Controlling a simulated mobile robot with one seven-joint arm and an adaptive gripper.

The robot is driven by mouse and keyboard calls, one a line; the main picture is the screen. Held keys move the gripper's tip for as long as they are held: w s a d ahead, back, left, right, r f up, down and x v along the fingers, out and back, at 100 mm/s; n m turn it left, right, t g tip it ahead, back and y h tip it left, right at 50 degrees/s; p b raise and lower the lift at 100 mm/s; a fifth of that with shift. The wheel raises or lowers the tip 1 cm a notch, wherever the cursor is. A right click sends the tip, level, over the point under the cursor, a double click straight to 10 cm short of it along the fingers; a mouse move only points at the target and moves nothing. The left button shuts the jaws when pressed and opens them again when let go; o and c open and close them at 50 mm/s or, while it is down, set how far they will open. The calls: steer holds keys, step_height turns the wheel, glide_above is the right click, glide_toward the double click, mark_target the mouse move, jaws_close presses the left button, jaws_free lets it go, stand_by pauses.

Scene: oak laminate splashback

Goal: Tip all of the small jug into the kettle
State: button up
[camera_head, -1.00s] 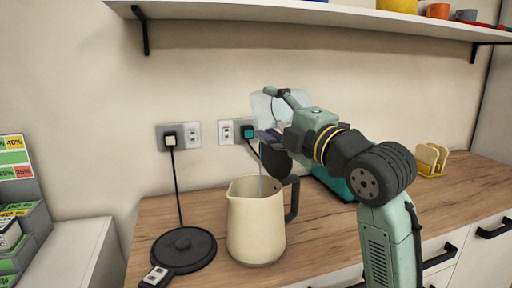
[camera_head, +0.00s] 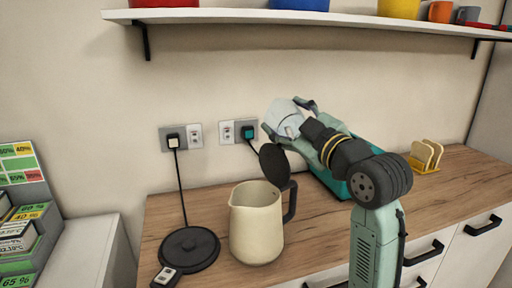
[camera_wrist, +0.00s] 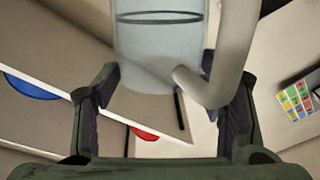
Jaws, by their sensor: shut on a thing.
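The small jug (camera_head: 283,117) is pale and see-through, held tilted above the kettle's open lid, near the wall. My gripper (camera_head: 297,122) is shut on it. In the wrist view the jug (camera_wrist: 160,50) and its grey handle (camera_wrist: 233,60) show between the fingers of my gripper (camera_wrist: 160,98). The kettle (camera_head: 257,228) is cream, upright on the counter, with its dark lid (camera_head: 274,164) raised and its handle on the right. No stream shows between jug and kettle now. The liquid levels inside both cannot be made out.
A round black kettle base (camera_head: 189,249) with a cord lies left of the kettle. A teal appliance (camera_head: 334,184) stands behind my arm. A toast rack (camera_head: 425,157) stands at the right. A shelf (camera_head: 320,20) with coloured crockery runs above.

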mark_target(301, 116)
steer(key=shift+w+d+r+m+p, duration=0.15)
steer(key=shift+r+m+p, duration=0.15)
steer(key=shift+r, duration=0.15)
steer(key=shift+w+d+r+m+p, duration=0.1)
steer(key=shift+r+m+p, duration=0.2)
steer(key=shift+r, duration=0.1)
steer(key=d+m, duration=0.1)
steer(key=w+d+f+m, duration=0.1)
steer(key=w+m, duration=0.1)
steer(key=shift+d+f+m+h, duration=0.3)
steer(key=shift+d+f+h, duration=0.05)
steer(key=shift+d+h, duration=0.05)
steer(key=f, duration=0.1)
steer(key=d+f+m, duration=0.1)
steer(key=w+f+m+b, duration=0.1)
steer(key=f, duration=0.1)
steer(key=shift+d+g, duration=0.3)
steer(key=shift+w+d+r+m+p, duration=0.2)
steer(key=shift+d+m+p, duration=0.1)
steer(key=shift+m+p, duration=0.25)
steer(key=shift+w+d+f+m, duration=0.3)
steer(key=shift+d+f+m, duration=0.15)
steer(key=shift+m, duration=0.1)
steer(key=shift+r, duration=0.1)
